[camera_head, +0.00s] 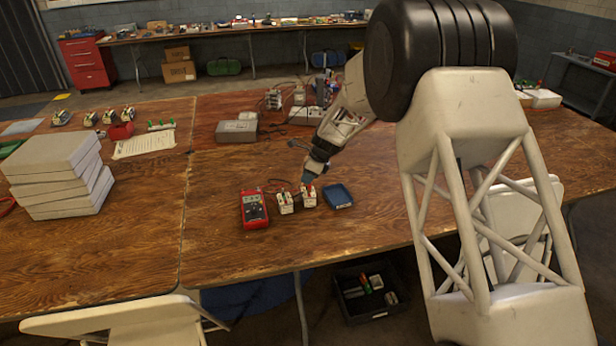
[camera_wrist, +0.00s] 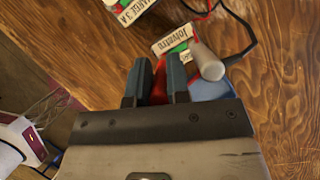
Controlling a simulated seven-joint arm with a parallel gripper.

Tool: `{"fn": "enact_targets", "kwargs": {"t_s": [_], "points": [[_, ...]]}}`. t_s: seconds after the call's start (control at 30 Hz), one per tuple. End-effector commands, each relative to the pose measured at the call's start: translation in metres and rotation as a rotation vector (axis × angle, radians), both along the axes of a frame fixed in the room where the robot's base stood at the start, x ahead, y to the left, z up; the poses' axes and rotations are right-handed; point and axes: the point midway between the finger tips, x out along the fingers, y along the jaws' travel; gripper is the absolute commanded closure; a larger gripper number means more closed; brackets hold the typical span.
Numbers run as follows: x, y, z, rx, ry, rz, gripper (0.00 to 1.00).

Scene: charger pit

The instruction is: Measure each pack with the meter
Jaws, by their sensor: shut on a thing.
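The red meter (camera_head: 254,208) lies on the front part of the wooden table. Two white packs stand to its right, a left pack (camera_head: 286,204) and a right pack (camera_head: 309,197). My gripper (camera_head: 307,178) points down just above the right pack. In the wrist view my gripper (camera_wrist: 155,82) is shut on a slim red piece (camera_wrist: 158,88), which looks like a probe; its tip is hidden. A labelled pack (camera_wrist: 172,41) with a grey cylinder (camera_wrist: 208,62) beside it lies just beyond the fingers. Another labelled pack (camera_wrist: 130,9) is at the top edge. Contact with a pack cannot be told.
A blue tray (camera_head: 338,195) sits right of the packs. A grey box (camera_head: 237,131) and wired equipment (camera_head: 306,115) stand behind. Stacked white boxes (camera_head: 60,172) are at left, with several packs (camera_head: 90,119) behind. A dark bin (camera_head: 370,292) is below the table. The table's front is clear.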

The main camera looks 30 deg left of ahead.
Motion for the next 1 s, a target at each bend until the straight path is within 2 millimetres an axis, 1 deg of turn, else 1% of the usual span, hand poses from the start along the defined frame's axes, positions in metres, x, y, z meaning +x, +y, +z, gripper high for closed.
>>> {"fn": "enact_targets", "kwargs": {"t_s": [0.77, 0.8, 0.97, 1.0], "points": [[0.0, 0.0, -0.0048, 0.0, 0.0, 0.0, 1.0], [0.0, 0.0, -0.0048, 0.0, 0.0, 0.0, 0.79], [0.0, 0.0, -0.0047, 0.0, 0.0, 0.0, 0.54], [0.0, 0.0, -0.0047, 0.0, 0.0, 0.0, 0.53]]}}
